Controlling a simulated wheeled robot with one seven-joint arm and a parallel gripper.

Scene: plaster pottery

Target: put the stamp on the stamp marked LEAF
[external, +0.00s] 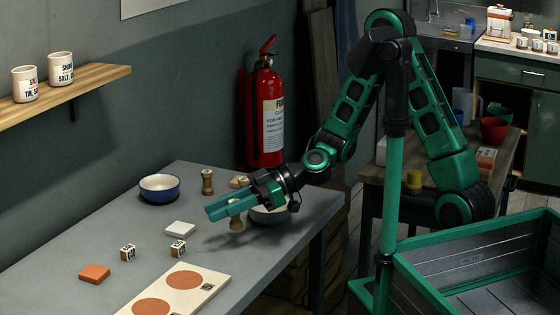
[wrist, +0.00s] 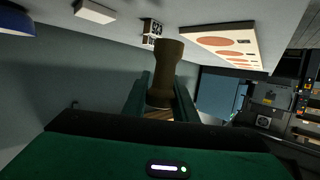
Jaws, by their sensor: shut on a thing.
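My gripper (external: 222,207) is above the grey table and shut on a wooden stamp (external: 236,224). The stamp hangs below the fingers with its lower end showing. In the wrist view the brown stamp (wrist: 167,62) stands out between the two fingers (wrist: 162,95). Two small cubes with dark marks, a left cube (external: 128,253) and a right cube (external: 178,249), stand on the table. Another wooden stamp (external: 207,182) stands upright behind my gripper. A light wooden piece (external: 239,182) is partly hidden behind my gripper. I cannot read LEAF on anything.
A cream board (external: 213,282) with orange discs lies at the table's front. A white tile (external: 180,229) and an orange block (external: 95,272) lie to the left. A blue bowl (external: 159,188) stands behind; another bowl (external: 270,215) is partly hidden by my gripper.

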